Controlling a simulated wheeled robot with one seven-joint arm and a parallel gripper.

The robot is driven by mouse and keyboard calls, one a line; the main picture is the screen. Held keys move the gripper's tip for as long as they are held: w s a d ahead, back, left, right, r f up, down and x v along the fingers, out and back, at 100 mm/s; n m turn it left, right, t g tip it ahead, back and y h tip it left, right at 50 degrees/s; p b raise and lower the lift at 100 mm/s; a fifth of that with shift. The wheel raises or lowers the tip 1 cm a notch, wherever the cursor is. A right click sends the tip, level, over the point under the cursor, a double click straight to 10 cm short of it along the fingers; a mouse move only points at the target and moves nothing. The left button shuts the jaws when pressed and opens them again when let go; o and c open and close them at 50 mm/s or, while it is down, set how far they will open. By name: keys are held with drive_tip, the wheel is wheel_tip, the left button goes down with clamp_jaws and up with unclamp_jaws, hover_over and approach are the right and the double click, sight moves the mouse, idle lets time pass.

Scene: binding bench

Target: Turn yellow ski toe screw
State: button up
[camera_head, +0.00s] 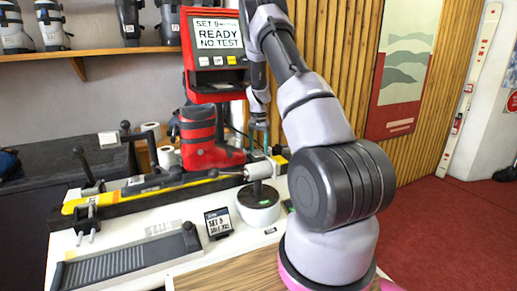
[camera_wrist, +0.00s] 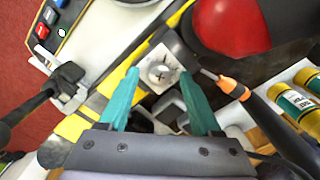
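The yellow ski (camera_head: 85,203) lies clamped along the bench, its yellow band also crossing the wrist view (camera_wrist: 75,126). The toe screw (camera_wrist: 159,73) is a round metal head on a pale plate with plus and minus marks. My gripper (camera_wrist: 160,82) has two teal fingers, spread apart on either side of the screw in the picture and apparently not touching it. In the head view my gripper (camera_head: 259,142) points down by the red boot; the screw is hidden there.
A small sign (camera_head: 219,223) stands in front.

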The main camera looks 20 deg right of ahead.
sight(258, 151)
wheel_tip(258, 151, up, 11)
idle(0.7)
drive_tip(key=shift+f, duration=0.15)
